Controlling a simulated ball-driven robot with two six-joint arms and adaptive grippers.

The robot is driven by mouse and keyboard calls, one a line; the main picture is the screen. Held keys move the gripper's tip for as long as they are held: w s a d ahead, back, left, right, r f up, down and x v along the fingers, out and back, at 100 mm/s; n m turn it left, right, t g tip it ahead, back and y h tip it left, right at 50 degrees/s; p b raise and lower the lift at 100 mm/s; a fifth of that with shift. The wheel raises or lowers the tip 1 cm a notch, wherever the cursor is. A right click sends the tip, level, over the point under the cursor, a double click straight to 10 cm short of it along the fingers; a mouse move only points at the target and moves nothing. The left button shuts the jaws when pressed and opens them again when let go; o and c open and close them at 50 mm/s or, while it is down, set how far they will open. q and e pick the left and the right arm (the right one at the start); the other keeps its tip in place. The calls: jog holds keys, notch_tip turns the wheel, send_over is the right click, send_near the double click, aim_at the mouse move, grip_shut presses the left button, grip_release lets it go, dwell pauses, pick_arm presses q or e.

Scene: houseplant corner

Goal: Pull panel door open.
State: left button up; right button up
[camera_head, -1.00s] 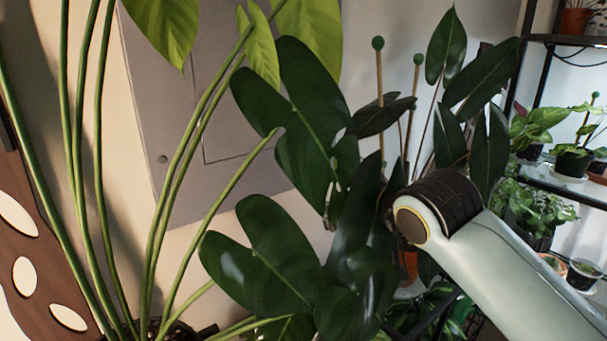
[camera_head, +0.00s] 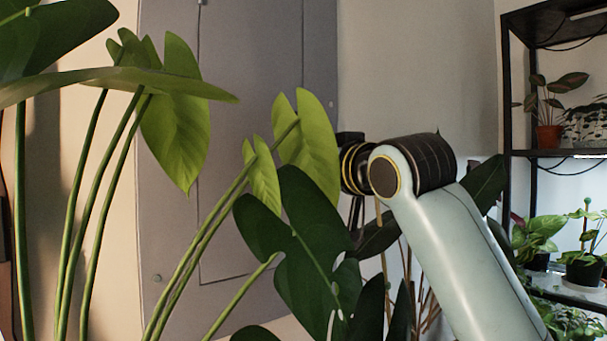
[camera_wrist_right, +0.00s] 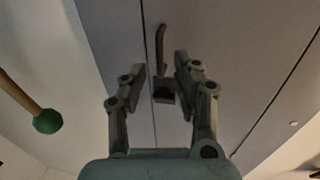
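The grey panel door (camera_head: 245,65) is set in a grey wall cabinet, partly covered by leaves in the head view. Its outline seam shows and it looks shut. In the right wrist view the door (camera_wrist_right: 235,45) fills much of the background, with a dark handle (camera_wrist_right: 160,45) and a dark block at its lower end. My right gripper (camera_wrist_right: 160,70) is open, its two fingers apart on either side of the handle. I cannot tell whether they touch it. In the head view the right gripper is hidden behind leaves and my wrist. My left gripper is not in view.
Large light-green leaves (camera_head: 310,150) and a dark split leaf (camera_head: 310,245) hang before the cabinet. A green-tipped stake (camera_wrist_right: 47,121) stands left of the right gripper. A black shelf (camera_head: 560,153) with potted plants stands at the right.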

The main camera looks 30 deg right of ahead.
aim_at(301, 167)
jog(key=shift+w+d, duration=0.1)
jog(key=shift+w, duration=1.5)
jog(key=shift+c, duration=0.2)
grip_shut()
